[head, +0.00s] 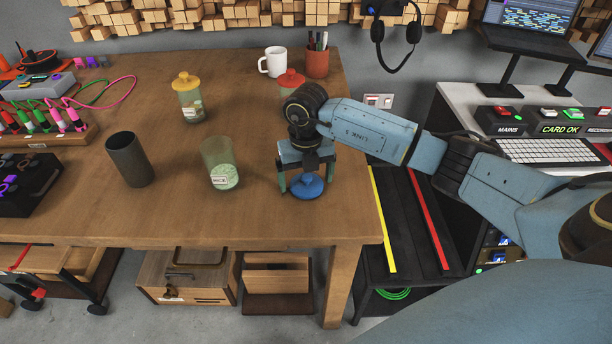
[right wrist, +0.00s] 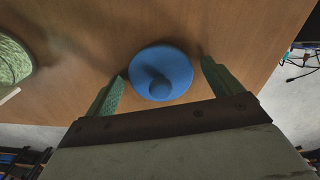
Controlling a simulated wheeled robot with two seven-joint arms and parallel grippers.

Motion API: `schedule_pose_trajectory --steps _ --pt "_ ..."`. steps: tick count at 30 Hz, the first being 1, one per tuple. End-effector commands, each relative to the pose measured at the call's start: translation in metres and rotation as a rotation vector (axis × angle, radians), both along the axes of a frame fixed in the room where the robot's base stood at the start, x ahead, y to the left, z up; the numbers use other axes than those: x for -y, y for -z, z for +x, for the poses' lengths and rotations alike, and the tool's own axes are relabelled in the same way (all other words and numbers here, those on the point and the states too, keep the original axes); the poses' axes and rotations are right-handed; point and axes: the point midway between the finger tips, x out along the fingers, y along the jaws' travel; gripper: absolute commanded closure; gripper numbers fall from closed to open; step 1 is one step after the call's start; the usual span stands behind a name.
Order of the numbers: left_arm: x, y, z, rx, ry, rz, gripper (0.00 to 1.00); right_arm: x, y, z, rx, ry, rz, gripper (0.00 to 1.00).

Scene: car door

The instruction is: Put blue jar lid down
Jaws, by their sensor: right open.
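The blue jar lid (head: 308,187) lies on the wooden table (head: 260,215) near its front right corner, knob up. My right gripper (head: 303,189) is open above the lid, with a finger on each side. In the right wrist view the lid (right wrist: 161,73) shows between the spread fingers (right wrist: 160,85), with gaps to both. An open glass jar (head: 220,165) with a label and green contents stands to the left of the lid. Its side also shows at the left of the right wrist view (right wrist: 12,62). My left gripper is out of view.
A dark cylinder (head: 129,160) stands left of the open jar. A yellow-lidded jar (head: 188,98), a red-lidded jar (head: 291,82), a white mug (head: 273,62) and a pen cup (head: 317,62) stand farther back. The table's right edge is close to my right gripper.

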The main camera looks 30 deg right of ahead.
Motion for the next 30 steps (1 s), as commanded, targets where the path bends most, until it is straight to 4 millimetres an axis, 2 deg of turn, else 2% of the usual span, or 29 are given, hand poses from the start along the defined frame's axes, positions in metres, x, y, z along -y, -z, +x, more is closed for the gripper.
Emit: schedule_pose_trajectory --steps 5,8,15,21,25,30 --pt "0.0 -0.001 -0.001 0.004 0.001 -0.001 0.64 0.0 -0.004 0.0 0.0 0.0 0.0 0.09" --pt "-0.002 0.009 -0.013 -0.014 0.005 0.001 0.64 0.0 -0.02 0.001 0.003 0.001 -0.001 0.09" --pt "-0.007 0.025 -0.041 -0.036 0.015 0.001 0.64 0.0 -0.073 0.001 0.005 0.0 0.0 0.09" --pt "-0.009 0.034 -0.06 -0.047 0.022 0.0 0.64 0.0 -0.108 0.001 0.003 0.0 0.0 0.09" --pt "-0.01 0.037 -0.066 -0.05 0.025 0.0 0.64 0.0 -0.119 0.0 0.001 0.001 0.0 0.09" --pt "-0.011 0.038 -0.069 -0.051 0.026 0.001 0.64 0.0 -0.124 0.0 0.0 0.001 0.0 0.09"
